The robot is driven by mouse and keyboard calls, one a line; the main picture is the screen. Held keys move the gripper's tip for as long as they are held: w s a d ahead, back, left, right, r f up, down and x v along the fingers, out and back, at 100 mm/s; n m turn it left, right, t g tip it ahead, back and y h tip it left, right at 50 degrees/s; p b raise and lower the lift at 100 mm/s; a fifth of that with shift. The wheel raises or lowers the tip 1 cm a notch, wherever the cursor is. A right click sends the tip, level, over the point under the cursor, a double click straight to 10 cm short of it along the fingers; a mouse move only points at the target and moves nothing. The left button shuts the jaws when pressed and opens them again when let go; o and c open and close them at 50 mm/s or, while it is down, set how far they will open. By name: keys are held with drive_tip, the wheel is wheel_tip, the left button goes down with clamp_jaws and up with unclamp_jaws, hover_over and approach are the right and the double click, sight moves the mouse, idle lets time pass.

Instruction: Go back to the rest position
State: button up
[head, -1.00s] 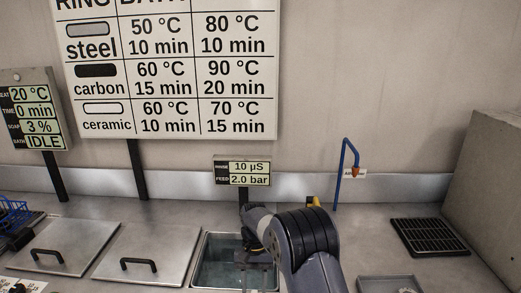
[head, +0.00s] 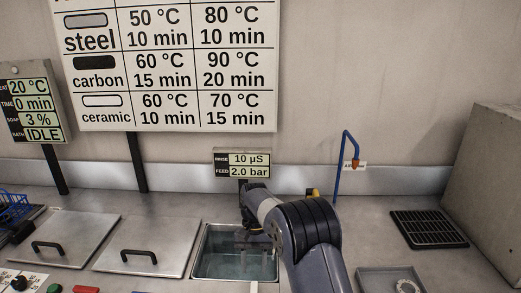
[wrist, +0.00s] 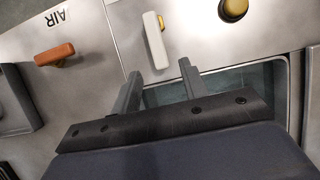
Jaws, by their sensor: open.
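My gripper (wrist: 160,84) is open and empty in the wrist view, its two grey fingers apart. Below it is the open sink basin (wrist: 270,85) with water in it. In the head view my gripper (head: 250,246) hangs over the water-filled basin (head: 215,262), mostly behind my own arm. A white handle (wrist: 154,40) stands just beyond the fingertips in the wrist view, apart from them as far as I can tell.
Two steel lids with black handles (head: 150,250) lie left of the basin. A black grate (head: 430,229) and a small tray (head: 385,275) holding a ring lie right. A blue basket (head: 14,205) is far left.

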sight(257, 286)
drive_tip(key=v, duration=0.6)
drive_tip(key=x, duration=1.1)
drive_tip(key=shift+p, duration=0.4)
drive_tip(key=shift+s+d+m+y, duration=0.1)
drive_tip(key=shift+d+m+y, duration=0.45)
drive_tip(key=shift+m, duration=0.55)
